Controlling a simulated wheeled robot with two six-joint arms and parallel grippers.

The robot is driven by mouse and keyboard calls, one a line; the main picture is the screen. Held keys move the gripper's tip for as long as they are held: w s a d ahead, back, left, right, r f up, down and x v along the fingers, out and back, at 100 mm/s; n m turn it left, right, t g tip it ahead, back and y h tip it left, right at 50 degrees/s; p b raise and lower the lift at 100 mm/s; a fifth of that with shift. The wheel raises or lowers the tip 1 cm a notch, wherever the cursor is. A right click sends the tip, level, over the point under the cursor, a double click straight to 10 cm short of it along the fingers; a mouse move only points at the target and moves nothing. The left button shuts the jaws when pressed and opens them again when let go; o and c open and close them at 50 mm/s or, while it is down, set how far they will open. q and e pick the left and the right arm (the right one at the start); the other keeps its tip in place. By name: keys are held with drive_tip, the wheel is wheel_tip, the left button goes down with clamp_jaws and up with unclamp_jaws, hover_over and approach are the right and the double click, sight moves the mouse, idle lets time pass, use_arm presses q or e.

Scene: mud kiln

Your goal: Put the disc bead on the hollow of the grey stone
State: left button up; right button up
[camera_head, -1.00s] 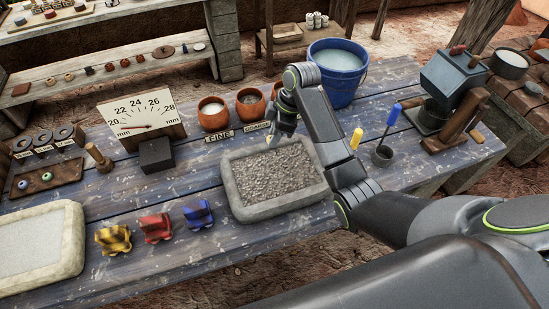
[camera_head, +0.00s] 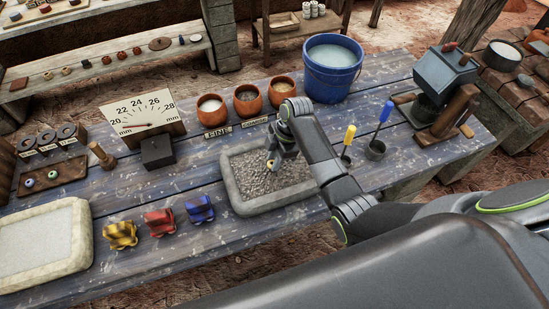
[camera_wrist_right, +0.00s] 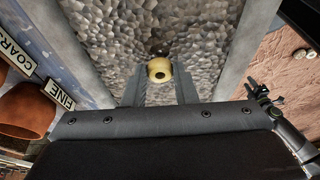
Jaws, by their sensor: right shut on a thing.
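The grey stone (camera_head: 236,197) is a rectangular block with a pale rim and a rough, pebbly hollow. It lies on the blue plank table, and its hollow fills much of the right wrist view (camera_wrist_right: 205,30). My right gripper (camera_head: 271,163) points down over the hollow. It is shut on the disc bead, a yellow bead with a dark hole that shows between the fingertips in the right wrist view (camera_wrist_right: 159,70). A dark spot lies just beyond the bead there. I cannot tell whether the bead touches the hollow. My left gripper is not in view.
Three orange pots (camera_head: 247,100) and a blue bucket (camera_head: 333,70) stand behind the stone. Yellow, red and blue pieces (camera_head: 159,222) sit left of it. A dial gauge (camera_head: 140,117), a bead board (camera_head: 50,179) and a pale slab (camera_head: 85,240) are further left.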

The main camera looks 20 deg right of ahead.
drive_tip(key=shift+f, duration=0.4)
drive_tip(key=shift+f, duration=0.1)
drive_tip(key=o, duration=1)
drive_tip(key=shift+c, duration=0.2)
drive_tip(key=v, duration=1.2)
